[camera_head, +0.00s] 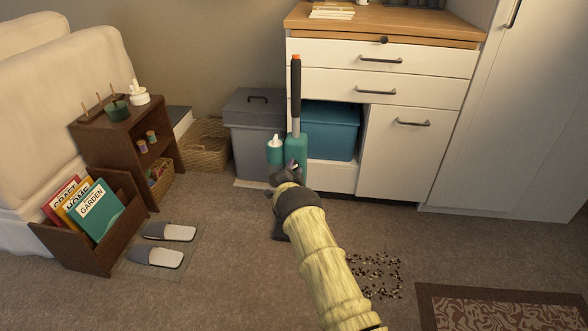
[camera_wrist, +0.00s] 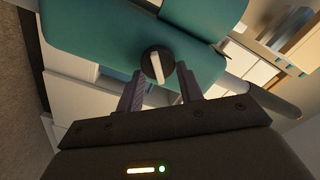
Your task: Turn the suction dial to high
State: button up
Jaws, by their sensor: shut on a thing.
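The upright vacuum has a teal body (camera_head: 297,148) and a dark handle (camera_head: 295,85) with an orange tip, and stands in front of the cabinet. Its teal housing (camera_wrist: 95,35) fills the upper part of the wrist view. The suction dial (camera_wrist: 157,63) is a round black knob with a white pointer bar, which lies slightly tilted in that view. My gripper (camera_wrist: 160,86) has one finger on each side of the dial and is shut on it. In the head view my gripper (camera_head: 289,173) is at the vacuum's front and hides the dial. No setting marks are readable.
Scattered bits (camera_head: 375,272) lie on the carpet right of my arm, near a patterned rug (camera_head: 500,312). A grey bin (camera_head: 257,125) and a teal box (camera_head: 331,132) stand behind the vacuum. Slippers (camera_head: 163,245) and a magazine rack (camera_head: 85,228) are at left.

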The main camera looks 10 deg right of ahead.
jog(key=shift+m, duration=0.7)
jog(key=o, duration=1)
jog(key=shift+f, duration=0.1)
jog(key=shift+s, duration=0.1)
jog(key=shift+s+a+p, duration=0.2)
jog(key=shift+s+p, duration=0.25)
jog(key=shift+s, duration=0.1)
jog(key=p+v, duration=0.6)
jog(key=v, duration=1)
jog(key=shift+p, duration=0.3)
